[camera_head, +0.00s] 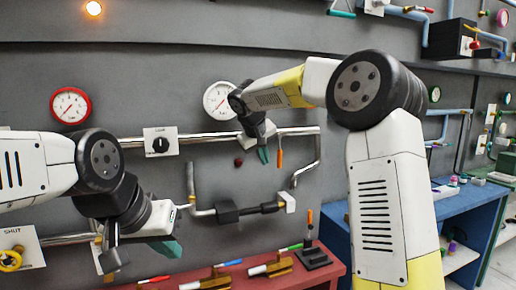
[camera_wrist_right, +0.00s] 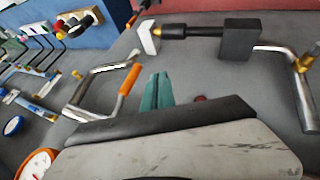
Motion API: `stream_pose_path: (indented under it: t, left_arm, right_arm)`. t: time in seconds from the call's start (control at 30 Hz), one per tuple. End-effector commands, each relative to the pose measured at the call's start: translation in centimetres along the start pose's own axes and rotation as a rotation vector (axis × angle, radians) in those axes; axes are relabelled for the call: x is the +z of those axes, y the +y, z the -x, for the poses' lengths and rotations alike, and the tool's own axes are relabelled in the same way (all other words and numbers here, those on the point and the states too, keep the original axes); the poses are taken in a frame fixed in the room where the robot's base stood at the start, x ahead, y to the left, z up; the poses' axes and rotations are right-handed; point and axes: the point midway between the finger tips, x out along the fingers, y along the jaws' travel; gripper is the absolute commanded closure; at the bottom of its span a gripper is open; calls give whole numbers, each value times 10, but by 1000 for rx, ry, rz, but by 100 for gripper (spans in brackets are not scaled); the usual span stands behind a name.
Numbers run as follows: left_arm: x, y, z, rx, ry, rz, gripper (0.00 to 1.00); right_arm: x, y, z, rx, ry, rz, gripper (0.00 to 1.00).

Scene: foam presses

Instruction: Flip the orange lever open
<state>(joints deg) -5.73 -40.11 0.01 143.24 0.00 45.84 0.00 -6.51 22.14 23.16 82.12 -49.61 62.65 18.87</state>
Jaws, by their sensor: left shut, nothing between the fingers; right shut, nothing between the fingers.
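The orange lever (camera_head: 279,158) hangs down from the horizontal wall pipe in the head view, its grip pointing down. In the right wrist view its orange grip (camera_wrist_right: 130,79) sits on a metal shaft close to the pipe. My right gripper (camera_head: 263,155) is shut and empty, just left of the orange grip in the head view. Its teal fingers (camera_wrist_right: 157,92) appear just right of the grip in the right wrist view, with a narrow gap between them. My left gripper (camera_head: 166,247) is shut and empty, low at the left, well apart from the lever.
The pipe (camera_head: 300,130) runs along the grey wall, bending down at right. A white gauge (camera_head: 216,103) sits behind my right wrist. Below are a black valve block (camera_head: 227,212) and a red bench (camera_head: 310,268) with several levers, one orange-tipped (camera_head: 309,217). A blue bench (camera_head: 455,205) stands right.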

Motion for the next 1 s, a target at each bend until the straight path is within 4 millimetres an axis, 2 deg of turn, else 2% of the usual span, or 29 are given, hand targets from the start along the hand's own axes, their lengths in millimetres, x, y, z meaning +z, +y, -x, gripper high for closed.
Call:
stream_pose_path:
  t: [0.03, 0.1, 0.3, 1.0]
  left_arm:
    - [0, 0, 0, 0, 0, 0, 100]
    - [0, 0, 0, 0, 0, 0, 100]
    - [0, 0, 0, 0, 0, 0, 100]
    - [0, 0, 0, 0, 0, 0, 100]
  right_arm:
    - [0, 12, -2, 4, 2, -9, 100]
    - [0, 21, -6, 4, 2, -8, 100]
    - [-1, 32, -12, 3, 3, -5, 100]
    - [0, 36, -15, 52, 5, 21, 100]
